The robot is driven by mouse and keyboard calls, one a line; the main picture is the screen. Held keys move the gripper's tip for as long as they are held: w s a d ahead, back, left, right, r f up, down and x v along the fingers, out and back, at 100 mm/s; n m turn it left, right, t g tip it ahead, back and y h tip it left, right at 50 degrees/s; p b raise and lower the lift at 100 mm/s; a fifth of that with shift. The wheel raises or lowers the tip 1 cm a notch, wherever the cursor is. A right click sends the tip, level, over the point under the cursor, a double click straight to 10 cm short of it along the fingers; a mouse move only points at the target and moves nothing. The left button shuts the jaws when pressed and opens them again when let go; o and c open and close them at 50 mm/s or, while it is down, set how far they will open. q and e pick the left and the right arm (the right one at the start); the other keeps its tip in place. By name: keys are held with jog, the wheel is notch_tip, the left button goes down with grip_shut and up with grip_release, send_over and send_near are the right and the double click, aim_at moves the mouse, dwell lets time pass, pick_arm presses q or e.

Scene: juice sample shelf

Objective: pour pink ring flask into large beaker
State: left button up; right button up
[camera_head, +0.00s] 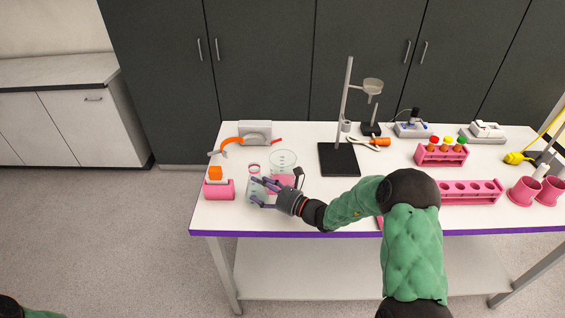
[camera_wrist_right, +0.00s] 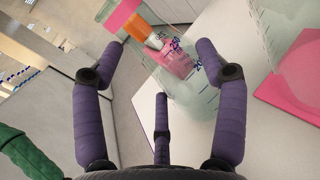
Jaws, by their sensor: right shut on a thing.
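The pink ring flask is clear glass with a pink band at its neck (camera_head: 254,168). It stands near the left end of the table, looking upright. In the wrist view the flask (camera_wrist_right: 190,95) shows blue graduation marks. My right gripper (camera_head: 262,190) is shut on the flask's body, with its purple fingers (camera_wrist_right: 165,75) around it. The large beaker (camera_head: 283,158) is clear glass, just right of and behind the flask. A glass vessel that looks like it shows at the wrist view's right edge (camera_wrist_right: 302,60). My left gripper is out of view.
A pink mat (camera_head: 281,184) lies right of the flask. A pink box (camera_head: 218,190) and orange block (camera_head: 215,173) are on the left. Behind are a grey box (camera_head: 255,130) and a black-based stand (camera_head: 339,160). Pink tube racks (camera_head: 470,196) are farther right.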

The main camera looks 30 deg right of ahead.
jog(key=shift+d+f, duration=0.2)
jog(key=shift+d, duration=0.15)
jog(key=shift+d+r, duration=0.1)
jog(key=shift+r, duration=0.05)
